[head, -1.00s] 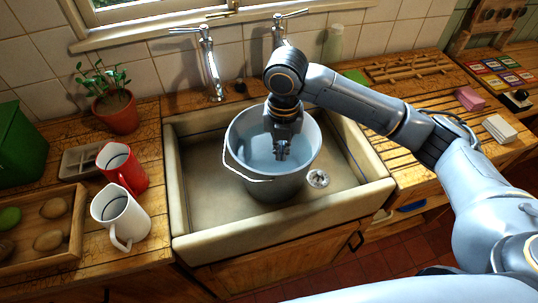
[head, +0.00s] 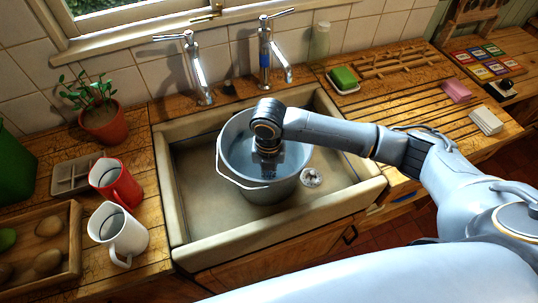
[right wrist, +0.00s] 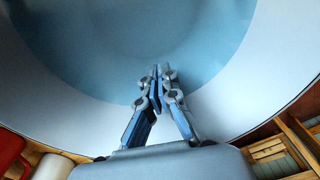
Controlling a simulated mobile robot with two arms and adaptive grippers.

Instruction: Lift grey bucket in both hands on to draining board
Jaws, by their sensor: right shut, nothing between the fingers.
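The grey bucket (head: 228,172) stands upright in the pale sink (head: 190,215), its wire handle hanging over the left side of the rim. The inside looks bluish, perhaps with water in it. My right gripper (head: 268,152) reaches down inside the bucket's mouth, its fingers mostly hidden in the head view. In the right wrist view the fingers (right wrist: 158,72) are together and empty, with the bucket's pale wall (right wrist: 235,108) around them. The draining board (head: 435,135) is the grooved wood right of the sink. My left gripper is not in view.
Two taps (head: 197,75) (head: 265,58) rise behind the sink. A green soap (head: 343,78), a wooden rack (head: 395,62), a pink block (head: 457,90) and a white block (head: 486,120) lie on the right. Red (head: 115,183) and white (head: 120,230) jugs stand on the left.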

